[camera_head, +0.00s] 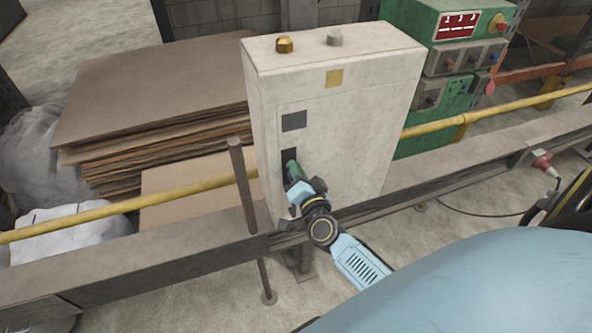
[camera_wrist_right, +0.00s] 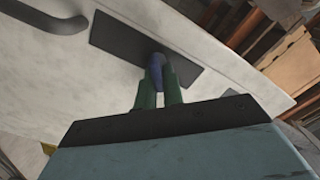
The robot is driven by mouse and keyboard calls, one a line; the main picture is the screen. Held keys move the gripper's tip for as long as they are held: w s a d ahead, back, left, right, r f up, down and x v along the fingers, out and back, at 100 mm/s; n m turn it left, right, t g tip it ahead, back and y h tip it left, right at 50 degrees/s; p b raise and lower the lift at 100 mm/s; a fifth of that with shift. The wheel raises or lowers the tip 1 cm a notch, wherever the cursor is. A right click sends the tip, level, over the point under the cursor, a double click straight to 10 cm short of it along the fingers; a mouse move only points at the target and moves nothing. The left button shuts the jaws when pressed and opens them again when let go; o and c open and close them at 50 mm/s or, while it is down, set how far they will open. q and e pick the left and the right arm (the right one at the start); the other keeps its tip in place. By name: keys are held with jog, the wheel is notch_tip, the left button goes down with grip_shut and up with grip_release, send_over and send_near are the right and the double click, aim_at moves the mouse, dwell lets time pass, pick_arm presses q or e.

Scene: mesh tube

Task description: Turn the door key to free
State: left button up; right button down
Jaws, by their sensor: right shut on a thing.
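A pale grey metal cabinet (camera_head: 340,140) stands in the middle of the head view, with a door outlined on its front. A dark plate (camera_head: 289,155) sits low on the left of the front; in the right wrist view it is the dark rectangle (camera_wrist_right: 118,38). The blue key (camera_wrist_right: 156,72) stands out from this plate. My right gripper (camera_head: 291,168) is at the plate, its green fingers (camera_wrist_right: 158,92) shut on the key, one on each side. The key is hidden in the head view. My left gripper is not in view.
A grey beam (camera_head: 110,255) and a yellow rail (camera_head: 160,199) run past the cabinet. A thin brown post (camera_head: 243,185) stands just left of it. Stacked brown sheets (camera_head: 150,100) lie at left; a green control box (camera_head: 430,110) stands at right. A dark handle (camera_wrist_right: 55,22) shows in the wrist view.

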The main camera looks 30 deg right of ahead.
jog(key=m, duration=0.3)
jog(key=m+b, duration=0.1)
jog(key=shift+d+f+m, duration=0.15)
jog(key=shift+f+m, duration=0.15)
jog(key=shift+f+m+b, duration=0.15)
jog(key=shift+m+b, duration=0.4)
jog(key=shift+m, duration=1.35)
jog(key=c, duration=1.5)
grip_release()
jog(key=shift+s+f, duration=0.1)
jog(key=shift+s, duration=0.45)
jog(key=b+v, duration=0.1)
jog(key=v, duration=1.1)
jog(key=shift+s+a+b, duration=0.2)
jog(key=shift+b, duration=0.2)
